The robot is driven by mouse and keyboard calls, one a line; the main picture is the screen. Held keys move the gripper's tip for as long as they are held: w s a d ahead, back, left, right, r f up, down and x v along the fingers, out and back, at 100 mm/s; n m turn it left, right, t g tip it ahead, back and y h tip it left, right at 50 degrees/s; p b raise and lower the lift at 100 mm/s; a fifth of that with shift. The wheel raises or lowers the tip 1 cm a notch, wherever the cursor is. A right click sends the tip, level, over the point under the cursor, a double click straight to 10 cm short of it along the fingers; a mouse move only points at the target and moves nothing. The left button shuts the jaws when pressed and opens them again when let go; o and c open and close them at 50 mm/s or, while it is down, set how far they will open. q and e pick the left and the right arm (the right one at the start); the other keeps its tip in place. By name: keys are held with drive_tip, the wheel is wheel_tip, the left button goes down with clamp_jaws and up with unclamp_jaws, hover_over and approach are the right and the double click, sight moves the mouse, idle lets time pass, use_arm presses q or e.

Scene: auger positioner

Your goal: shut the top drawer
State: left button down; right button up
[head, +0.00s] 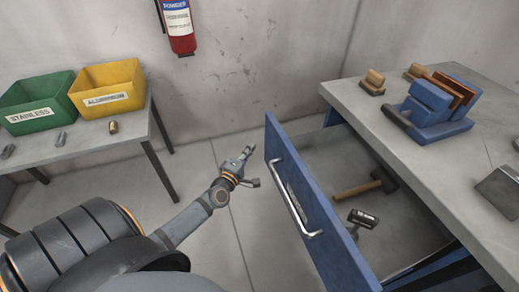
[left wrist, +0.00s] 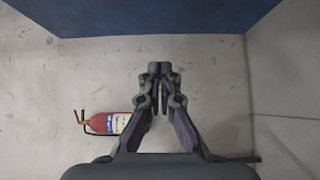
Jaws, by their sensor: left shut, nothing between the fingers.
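The top drawer, with its blue front (head: 318,222) and curved metal handle (head: 296,200), stands pulled well out of the workbench. A wooden-handled hammer (head: 358,190) and a small black-headed tool (head: 361,218) lie inside it. My left gripper (head: 247,152) is shut and empty, to the left of the drawer front's far end and apart from it in the head view. Its closed fingers (left wrist: 159,70) show in the left wrist view, with a dark blue surface above them; I cannot tell whether it is the drawer. My right gripper is out of view.
The grey workbench top (head: 375,103) holds a blue vise-like tool (head: 430,108) and wooden pieces. A side table (head: 90,142) at left carries a green bin (head: 38,105) and a yellow bin (head: 107,88). A fire extinguisher (head: 178,28) hangs on the wall. Floor left of the drawer is clear.

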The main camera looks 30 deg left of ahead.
use_arm(q)
drive_tip(key=shift+w+d, duration=1.2)
drive_tip(key=shift+w, duration=0.15)
drive_tip(key=shift+w, duration=0.1)
